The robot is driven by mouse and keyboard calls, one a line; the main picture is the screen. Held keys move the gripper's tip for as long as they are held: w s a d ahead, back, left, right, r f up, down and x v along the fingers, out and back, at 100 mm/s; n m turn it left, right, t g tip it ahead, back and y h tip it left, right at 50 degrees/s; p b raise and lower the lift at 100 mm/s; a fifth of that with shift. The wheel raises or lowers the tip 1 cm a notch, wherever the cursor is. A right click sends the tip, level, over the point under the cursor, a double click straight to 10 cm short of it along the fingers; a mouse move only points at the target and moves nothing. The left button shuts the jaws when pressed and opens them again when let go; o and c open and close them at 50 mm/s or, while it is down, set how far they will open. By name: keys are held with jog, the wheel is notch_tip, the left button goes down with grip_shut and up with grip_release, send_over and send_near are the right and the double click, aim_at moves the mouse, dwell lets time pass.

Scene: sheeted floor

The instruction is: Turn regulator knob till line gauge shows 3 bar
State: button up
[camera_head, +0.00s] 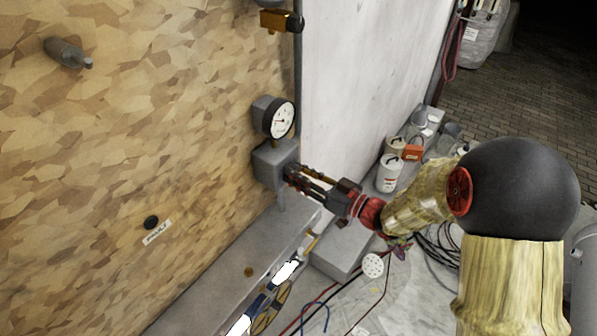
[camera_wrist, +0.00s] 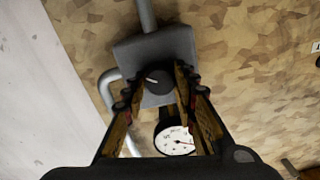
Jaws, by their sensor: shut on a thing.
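The regulator is a grey box (camera_head: 272,163) on the wood-patterned wall, with the round white line gauge (camera_head: 283,119) above it. In the head view the gauge's needle points roughly left; its numbers are too small to read. The gauge also shows turned over in the wrist view (camera_wrist: 176,141), partly behind a finger. The dark regulator knob (camera_wrist: 158,81) sits on the box face, with a pale mark on it. My gripper (camera_head: 291,172) is at the box front, its fingers on both sides of the knob and shut on it. In the head view the fingers mostly hide the knob.
A grey ledge (camera_head: 222,270) runs below the regulator. A brass valve (camera_head: 281,20) is above, and a grey pipe stub (camera_head: 68,53) juts from the wall. White containers (camera_head: 389,173) stand on a bench behind my arm. Cables and hoses lie on the sheeted floor.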

jog(key=o, duration=1.2)
jog(key=shift+c, duration=0.2)
jog(key=v, duration=1.2)
